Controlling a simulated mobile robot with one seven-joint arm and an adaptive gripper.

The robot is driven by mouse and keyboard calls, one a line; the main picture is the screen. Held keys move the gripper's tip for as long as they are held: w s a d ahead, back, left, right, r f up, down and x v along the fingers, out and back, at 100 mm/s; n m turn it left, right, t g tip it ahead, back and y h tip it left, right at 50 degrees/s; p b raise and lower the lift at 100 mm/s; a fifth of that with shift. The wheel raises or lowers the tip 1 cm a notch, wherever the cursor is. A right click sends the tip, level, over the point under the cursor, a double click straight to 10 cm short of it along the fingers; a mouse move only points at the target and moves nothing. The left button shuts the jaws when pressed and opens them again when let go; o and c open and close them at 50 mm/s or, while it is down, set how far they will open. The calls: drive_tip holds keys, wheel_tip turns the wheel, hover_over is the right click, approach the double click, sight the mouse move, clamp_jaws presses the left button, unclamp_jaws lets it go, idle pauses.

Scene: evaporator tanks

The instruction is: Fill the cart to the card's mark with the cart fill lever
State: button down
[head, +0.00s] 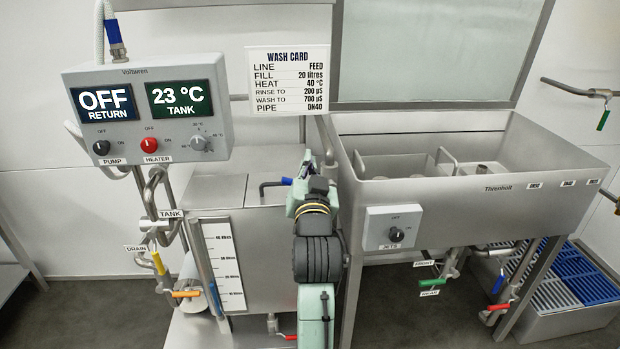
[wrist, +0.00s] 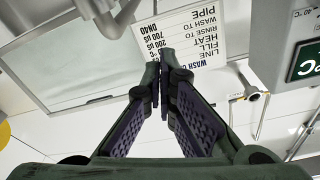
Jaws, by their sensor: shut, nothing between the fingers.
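The wash card (head: 288,80) on the wall reads FEED, fill 20 litres, heat 40 °C; it also shows upside down in the wrist view (wrist: 185,35). The steel cart (head: 270,245) stands at centre left, with a pale level gauge (head: 222,262) on its front. The gauge's figures are too small to read surely, and I cannot tell a water level. A blue-tipped lever (head: 287,181) on a bent pipe sits above the cart, just left of my arm; no label shows on it. My gripper (wrist: 163,60) is shut and empty, pointing toward the wall and card.
The control box (head: 148,108) shows OFF RETURN and 23 °C TANK. Tank and drain valves with yellow (head: 158,263) and orange (head: 186,294) handles are below. The wash sink (head: 470,195) with its jets switch (head: 394,235) stands right of my arm. Blue racks (head: 585,275) lie far right.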

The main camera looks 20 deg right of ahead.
drive_tip(key=f, duration=0.1)
drive_tip(key=w+f, duration=0.1)
drive_tip(key=f, duration=0.1)
drive_tip(key=shift+w+a+f+p, duration=0.2)
drive_tip(key=shift+a+f+p, duration=0.05)
drive_tip(key=shift+a+p, duration=0.15)
drive_tip(key=f+n+b, duration=0.1)
drive_tip(key=a+f+n+b, duration=0.1)
drive_tip(key=f+n+b, duration=0.1)
drive_tip(key=shift+w+a+y, duration=0.25)
drive_tip(key=shift+y, duration=0.05)
drive_tip(key=shift+r, duration=0.1)
